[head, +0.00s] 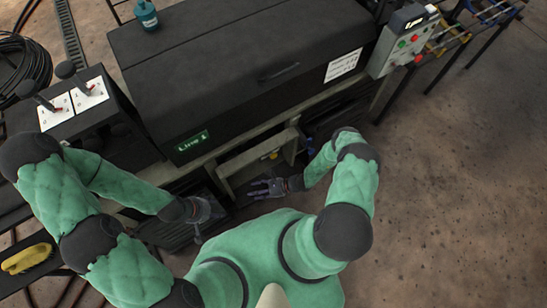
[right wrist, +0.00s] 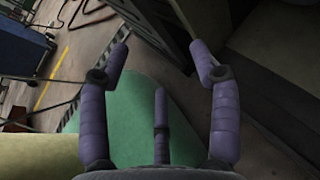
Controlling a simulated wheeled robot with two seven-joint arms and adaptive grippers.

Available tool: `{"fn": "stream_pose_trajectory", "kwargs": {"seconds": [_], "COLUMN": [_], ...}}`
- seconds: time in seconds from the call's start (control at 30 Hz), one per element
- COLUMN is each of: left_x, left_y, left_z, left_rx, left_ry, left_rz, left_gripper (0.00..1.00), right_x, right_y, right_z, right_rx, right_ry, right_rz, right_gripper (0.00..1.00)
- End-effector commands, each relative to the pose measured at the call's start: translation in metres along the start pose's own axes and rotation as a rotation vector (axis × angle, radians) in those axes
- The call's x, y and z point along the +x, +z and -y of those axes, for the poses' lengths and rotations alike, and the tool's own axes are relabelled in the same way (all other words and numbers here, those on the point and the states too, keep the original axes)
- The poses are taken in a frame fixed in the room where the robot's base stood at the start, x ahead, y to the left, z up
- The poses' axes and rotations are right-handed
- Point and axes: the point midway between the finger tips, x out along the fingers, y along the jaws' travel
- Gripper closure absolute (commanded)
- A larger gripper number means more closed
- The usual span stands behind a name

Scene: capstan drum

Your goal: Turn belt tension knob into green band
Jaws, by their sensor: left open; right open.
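The belt tension knob and its green band cannot be made out for certain. A small yellow part (head: 273,155) shows at the opening under the black machine (head: 240,60), too small to identify. My right gripper (head: 262,188) is open and empty, just in front of and below that opening. In the right wrist view its purple fingers (right wrist: 160,62) are spread with nothing between them. My left gripper (head: 208,213) is open, low at the left of the opening, over a dark surface; nothing shows in it.
A beige panel (head: 258,152) borders the opening. A control box with buttons (head: 405,42) stands at the machine's right end. A lever console (head: 72,100) is at the left, and a yellow brush (head: 27,259) lies at lower left. Floor at right (head: 450,190) is clear.

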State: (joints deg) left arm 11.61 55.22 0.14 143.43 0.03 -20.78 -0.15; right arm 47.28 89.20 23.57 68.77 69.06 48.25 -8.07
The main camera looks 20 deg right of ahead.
Motion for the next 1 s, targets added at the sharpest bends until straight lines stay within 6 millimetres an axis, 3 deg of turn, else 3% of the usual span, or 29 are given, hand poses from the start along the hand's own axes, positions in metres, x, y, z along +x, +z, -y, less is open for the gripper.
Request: {"fn": "stream_pose_trajectory", "kwargs": {"seconds": [0.03,0.17,0.3,0.5,0.6,0.77,1.0], "left_x": [0.004,0.009,0.013,0.017,0.017,0.019,0.026], "left_y": [0.0,0.0,0.0,-0.001,-0.001,-0.001,-0.001], "left_z": [0.001,0.003,0.005,0.006,0.006,0.007,0.009], "left_rx": [0.001,0.001,0.001,0.0,0.0,0.0,0.0], "left_ry": [0.0,0.0,0.0,0.0,0.0,0.0,0.0], "left_rz": [0.001,0.001,0.001,0.0,0.0,0.0,0.0], "left_gripper": [0.4,0.4,0.4,0.4,0.4,0.4,0.4], "right_x": [0.001,-0.014,-0.048,-0.096,-0.107,-0.108,-0.09], "right_y": [-0.015,-0.042,-0.069,-0.092,-0.097,-0.096,-0.087], "right_z": [0.013,0.053,0.083,0.098,0.1,0.109,0.142], "right_rx": [0.052,0.144,0.186,0.178,0.172,0.166,0.164], "right_ry": [-0.103,-0.39,-0.686,-0.971,-1.035,-1.058,-1.052], "right_rz": [0.048,0.175,0.282,0.363,0.378,0.384,0.384], "right_gripper": [0.37,0.37,0.37,0.37,0.37,0.37,0.37]}}
